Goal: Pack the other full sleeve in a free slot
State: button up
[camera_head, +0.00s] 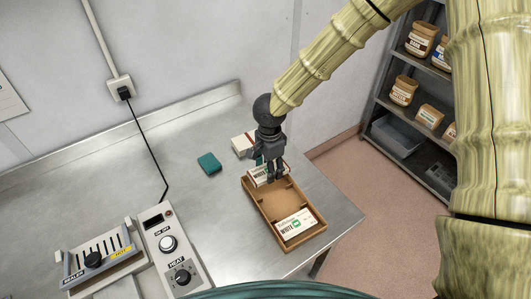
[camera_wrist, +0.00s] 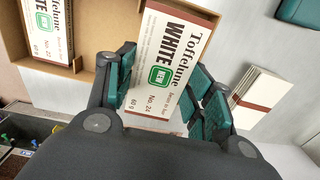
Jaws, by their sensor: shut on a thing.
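My gripper (camera_head: 271,166) is shut on a white sleeve (camera_head: 257,177) with a dark red band, at the far end of the brown carton (camera_head: 260,219). The carton's middle is bare.
A pale stack with a dark red band (camera_head: 242,146) lies just behind the carton. A teal block (camera_head: 209,163) lies to its left. A sealer (camera_head: 100,259) and its control box (camera_head: 170,246) stand at the front left. The table's right edge is close to the carton. Shelves (camera_head: 412,110) stand beyond.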

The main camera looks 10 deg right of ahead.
aim_at(268, 186)
jog(key=shift+s+b, duration=0.25)
jog(key=shift+b, duration=0.1)
jog(key=shift+a+f, duration=0.1)
jog(key=shift+f, duration=0.1)
jog(key=shift+w+f+b, duration=0.25)
jog(key=shift+f+b, duration=0.75)
jog(key=shift+b, duration=0.15)
jog(key=shift+s+f+b, duration=0.25)
jog(key=shift+f+b, duration=0.35)
jog(key=shift+b, duration=0.35)
jog(key=shift+w+f, duration=0.1)
jog(key=shift+f, duration=1.05)
jog(key=shift+f+p, duration=0.25)
jog(key=shift+p, duration=0.9)
